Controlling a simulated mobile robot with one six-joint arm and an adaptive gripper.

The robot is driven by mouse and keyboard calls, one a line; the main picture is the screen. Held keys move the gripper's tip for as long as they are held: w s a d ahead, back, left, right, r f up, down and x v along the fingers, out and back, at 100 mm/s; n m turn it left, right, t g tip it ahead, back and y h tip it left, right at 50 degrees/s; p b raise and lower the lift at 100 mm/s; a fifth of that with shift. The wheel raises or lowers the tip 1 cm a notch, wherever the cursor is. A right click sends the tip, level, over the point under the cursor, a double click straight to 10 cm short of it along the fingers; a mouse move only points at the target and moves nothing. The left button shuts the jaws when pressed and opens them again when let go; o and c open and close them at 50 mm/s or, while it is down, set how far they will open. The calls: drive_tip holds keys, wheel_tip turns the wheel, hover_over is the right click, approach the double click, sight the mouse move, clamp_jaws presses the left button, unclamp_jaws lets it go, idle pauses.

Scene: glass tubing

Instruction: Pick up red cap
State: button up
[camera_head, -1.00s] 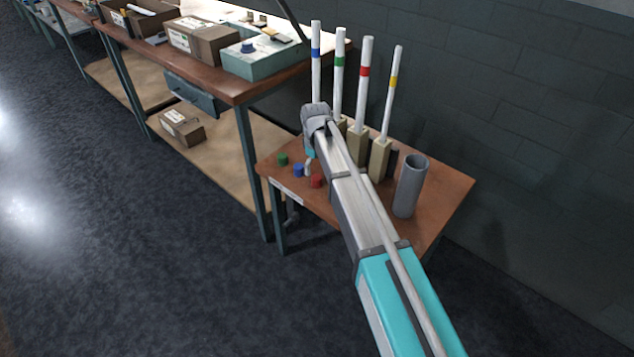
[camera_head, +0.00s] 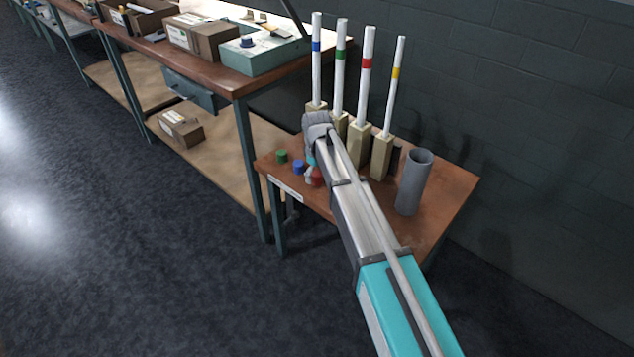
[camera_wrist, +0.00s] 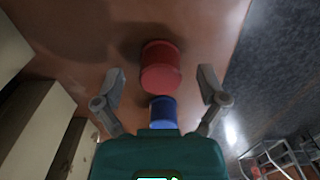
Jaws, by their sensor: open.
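The red cap (camera_wrist: 161,66) stands on the small wooden table in the wrist view, ahead of and between my open fingertips. In the head view the red cap (camera_head: 317,178) is partly hidden by my gripper (camera_head: 311,173), which is right at it. My gripper (camera_wrist: 162,80) is open, with one finger on each side and nothing clamped. The blue cap (camera_wrist: 163,112) is just below the red cap in the wrist view, close to my gripper's body; it also shows in the head view (camera_head: 298,167). The green cap (camera_head: 282,156) is farther left.
Several white tubes with coloured bands, such as the red-banded tube (camera_head: 366,80), stand in wooden blocks (camera_head: 358,145) behind my arm. A grey cylinder (camera_head: 414,182) stands at the right of the table (camera_head: 448,190). A larger workbench (camera_head: 215,80) with boxes is at the left.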

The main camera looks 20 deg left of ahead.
drive_tip(key=shift+f, duration=0.4)
idle(0.3)
drive_tip(key=c, duration=0.8)
